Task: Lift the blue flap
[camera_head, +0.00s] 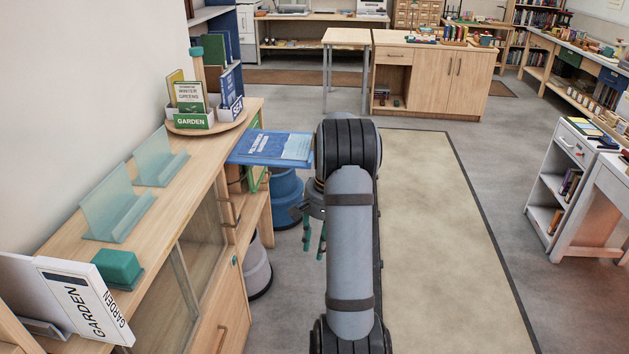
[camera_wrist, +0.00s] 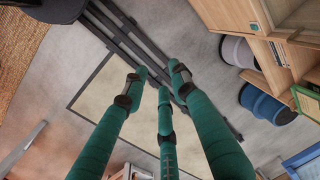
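A blue flap (camera_head: 240,156) sticks out to the right from the far end of the wooden cabinet, looking roughly level. A pale blue lettered panel or booklet covers part of its top; I cannot tell whether it lies loose. The flap's right end is close to my arm in the head view. A blue edge, probably the same flap, shows at the lower right of the wrist view (camera_wrist: 304,163). My gripper (camera_head: 314,248) hangs below and right of the flap, apart from it. Its green fingers (camera_wrist: 161,80) are spread and empty, pointing toward the floor.
A blue bin (camera_head: 286,200) and a grey bin (camera_head: 257,270) stand on the floor beside the cabinet (camera_head: 190,205). A round wooden tray (camera_head: 208,128) with books sits on its top. A beige rug (camera_head: 430,230) lies clear at right.

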